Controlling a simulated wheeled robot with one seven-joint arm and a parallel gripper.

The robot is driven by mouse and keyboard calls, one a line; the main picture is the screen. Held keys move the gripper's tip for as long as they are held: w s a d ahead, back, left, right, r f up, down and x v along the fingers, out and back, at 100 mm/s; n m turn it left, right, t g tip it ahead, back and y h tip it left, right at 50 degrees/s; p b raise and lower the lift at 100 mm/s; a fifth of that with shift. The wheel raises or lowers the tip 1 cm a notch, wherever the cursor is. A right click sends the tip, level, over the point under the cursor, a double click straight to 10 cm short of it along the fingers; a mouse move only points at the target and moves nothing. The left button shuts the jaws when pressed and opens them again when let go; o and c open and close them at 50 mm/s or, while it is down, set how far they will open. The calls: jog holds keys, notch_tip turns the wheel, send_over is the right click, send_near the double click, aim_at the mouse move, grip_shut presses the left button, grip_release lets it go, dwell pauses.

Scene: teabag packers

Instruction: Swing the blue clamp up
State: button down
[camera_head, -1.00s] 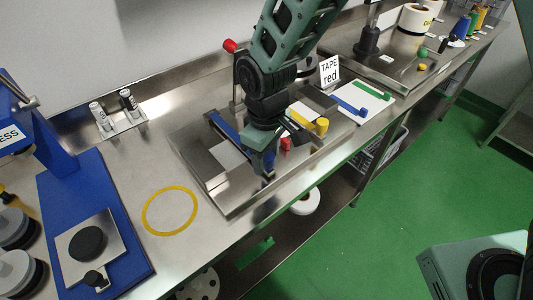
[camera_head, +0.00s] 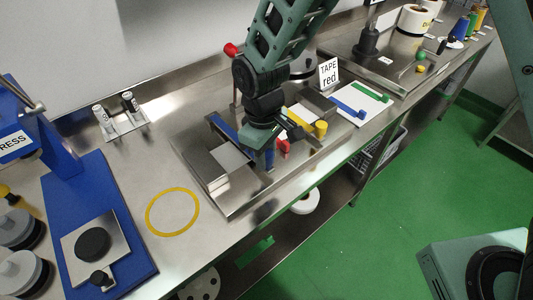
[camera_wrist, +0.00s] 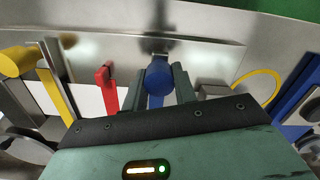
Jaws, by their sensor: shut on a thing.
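The blue clamp (camera_head: 223,126) shows as a blue bar on the steel fixture, partly hidden behind my gripper. Its round blue knob (camera_wrist: 158,78) sits between my two fingers in the wrist view. My gripper (camera_head: 264,158) is shut on this knob, above the fixture. The fingers of my gripper (camera_wrist: 160,88) touch or nearly touch the knob on both sides. The far end of the clamp is hidden in the wrist view, and I cannot tell its exact angle.
A red clamp (camera_head: 284,147) and a yellow clamp (camera_head: 320,128) stand close to the right of my gripper. A yellow ring (camera_head: 172,212) marks clear bench to the left. A blue press (camera_head: 95,215) stands further left. A "TAPE red" sign (camera_head: 329,72) stands behind.

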jog(key=r+p, duration=0.1)
jog(key=r, duration=0.1)
jog(key=w+r+g+p, duration=0.1)
jog(key=r+p, duration=0.1)
jog(key=a+r+g+h+p, duration=0.1)
jog(key=r+p, duration=0.1)
jog(key=shift+w, duration=0.35)
jog(key=w+a+r+p, duration=0.2)
jog(key=w+a+r, duration=0.1)
jog(key=r, duration=0.3)
jog(key=shift+w+r+p, duration=0.15)
jog(key=shift+w+p, duration=0.15)
jog(key=shift+w, duration=0.3)
jog(key=shift+d, duration=0.1)
jog(key=c, duration=1.1)
grip_release()
jog(key=b+v, duration=0.4)
jog(key=v, duration=1.3)
jog(key=shift+s+r, duration=0.1)
jog(key=shift+r, duration=0.05)
